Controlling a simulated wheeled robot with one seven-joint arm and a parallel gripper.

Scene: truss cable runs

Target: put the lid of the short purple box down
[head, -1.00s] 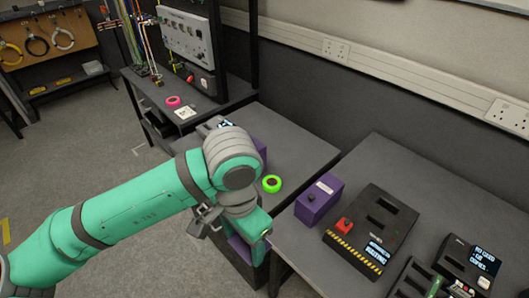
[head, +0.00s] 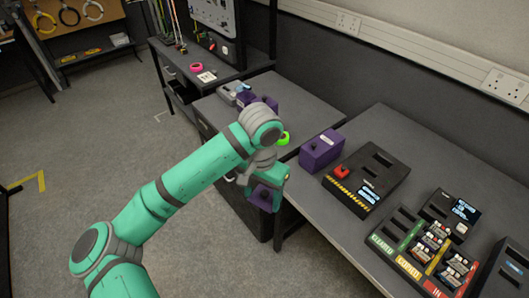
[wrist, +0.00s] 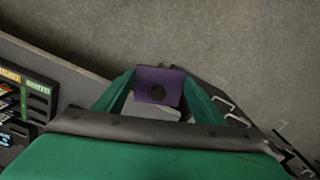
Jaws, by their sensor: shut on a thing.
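My gripper (wrist: 158,88) is shut on a small purple lid (wrist: 159,86) with a round black knob, seen between the two fingers in the wrist view. In the head view, my gripper (head: 268,180) hangs beside the near edge of the grey tables, and the purple lid (head: 262,198) shows under it, out over the drawers and floor. One purple box (head: 321,151) stands on the right table. Another purple box (head: 262,102) stands on the middle table, partly hidden by my arm. I cannot tell which one is the short box.
A black device with a red button (head: 342,172) and sorting trays (head: 405,245) fill the right table. The right table's near left strip is bare. Open floor lies to the left.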

